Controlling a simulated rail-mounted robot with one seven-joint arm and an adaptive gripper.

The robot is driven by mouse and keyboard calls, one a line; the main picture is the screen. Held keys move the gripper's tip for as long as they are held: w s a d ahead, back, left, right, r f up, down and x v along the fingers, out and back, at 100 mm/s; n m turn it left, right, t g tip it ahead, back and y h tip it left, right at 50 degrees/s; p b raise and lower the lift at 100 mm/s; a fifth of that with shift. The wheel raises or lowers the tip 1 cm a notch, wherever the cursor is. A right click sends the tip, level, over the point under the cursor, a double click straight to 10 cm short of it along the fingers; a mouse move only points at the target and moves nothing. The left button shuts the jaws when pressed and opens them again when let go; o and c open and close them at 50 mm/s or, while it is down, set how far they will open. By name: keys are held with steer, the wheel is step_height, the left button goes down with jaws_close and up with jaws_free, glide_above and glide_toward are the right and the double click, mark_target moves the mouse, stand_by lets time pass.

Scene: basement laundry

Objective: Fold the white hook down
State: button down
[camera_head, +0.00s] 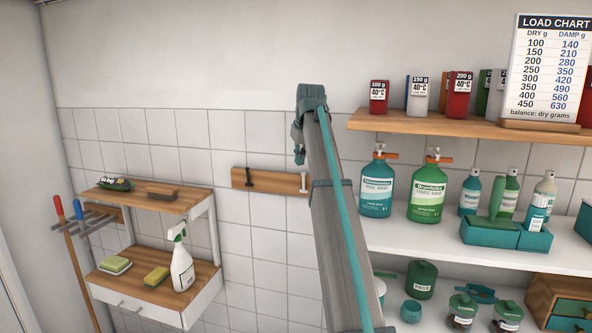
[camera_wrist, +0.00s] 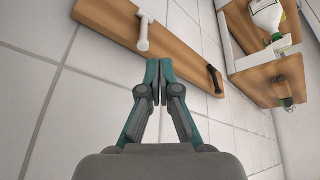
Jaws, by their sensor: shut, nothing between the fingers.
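The white hook (camera_head: 304,182) is near the right end of a wooden wall board, just left of my arm in the head view. In the wrist view the white hook (camera_wrist: 144,32) stands out from the board, with a wider end piece. My gripper (camera_wrist: 158,68) is shut and empty, its fingertips in front of the board's edge in the picture. The fingertips appear apart from the white hook, which lies above and slightly left of them.
The wooden board (camera_head: 276,182) also carries a black hook (camera_head: 249,177), right of my fingers in the wrist view (camera_wrist: 214,79). A small shelf unit (camera_head: 190,199) with a spray bottle (camera_head: 182,266) stands left. Shelves with bottles (camera_head: 376,184) are right. Tiled wall lies between.

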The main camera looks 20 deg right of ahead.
mark_target(299, 175)
steer(key=r, duration=0.1)
steer(key=d+r, duration=0.1)
steer(key=r, duration=0.2)
steer(key=shift+d+r, duration=0.25)
steer(key=shift+d, duration=0.1)
steer(key=p+x, duration=0.3)
steer(key=x, duration=0.7)
steer(key=shift+w+p, duration=0.15)
steer(key=shift+p, duration=0.15)
steer(key=shift+a+f+t, duration=0.1)
steer(key=shift+a+t, duration=0.05)
steer(key=shift+t, duration=0.15)
